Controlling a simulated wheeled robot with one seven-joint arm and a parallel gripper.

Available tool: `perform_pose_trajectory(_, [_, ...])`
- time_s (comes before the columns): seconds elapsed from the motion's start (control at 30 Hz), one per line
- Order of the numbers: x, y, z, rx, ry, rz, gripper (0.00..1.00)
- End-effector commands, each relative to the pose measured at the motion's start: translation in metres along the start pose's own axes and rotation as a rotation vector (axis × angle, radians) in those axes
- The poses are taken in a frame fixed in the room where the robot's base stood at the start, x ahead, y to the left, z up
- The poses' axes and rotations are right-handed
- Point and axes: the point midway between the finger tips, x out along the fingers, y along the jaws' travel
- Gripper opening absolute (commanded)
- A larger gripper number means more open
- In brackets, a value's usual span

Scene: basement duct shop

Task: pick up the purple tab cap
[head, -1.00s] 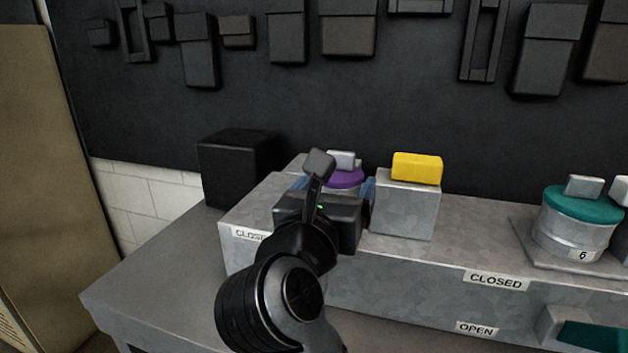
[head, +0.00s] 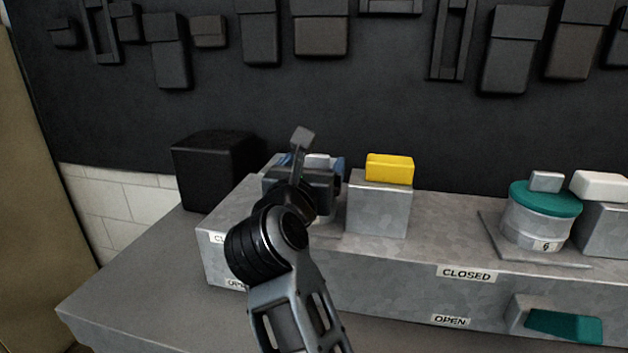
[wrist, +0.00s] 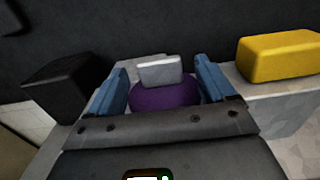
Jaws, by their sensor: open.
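The purple tab cap shows in the wrist view as a round purple disc (wrist: 165,95) with a light grey tab (wrist: 160,71) standing on top. In the head view only its pale tab (head: 317,160) shows; my gripper hides the purple part. My gripper (wrist: 165,84) is open, its blue fingers to the left and right of the cap, with the tab between them in the picture. I cannot tell whether either finger touches it. In the head view my gripper (head: 314,163) is over the left end of the grey metal bench unit (head: 380,255).
A grey block with a yellow piece (head: 389,169) on top stands close to the right of my gripper. A black box (head: 214,170) is to the left. A teal-lidded canister (head: 541,215) marked 6 stands farther right. A dark wall with hanging shapes is behind.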

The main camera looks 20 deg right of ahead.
Motion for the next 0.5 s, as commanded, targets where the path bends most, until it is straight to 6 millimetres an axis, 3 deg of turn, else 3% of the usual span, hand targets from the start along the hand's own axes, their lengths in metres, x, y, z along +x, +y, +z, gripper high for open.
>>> perform_pose_trajectory(0.07, [-0.0003, 0.0001, -0.0002, 0.000, 0.000, 0.000, 0.83])
perform_pose_trajectory(0.5, [-0.0006, 0.0002, -0.0002, -0.001, 0.000, 0.001, 0.41])
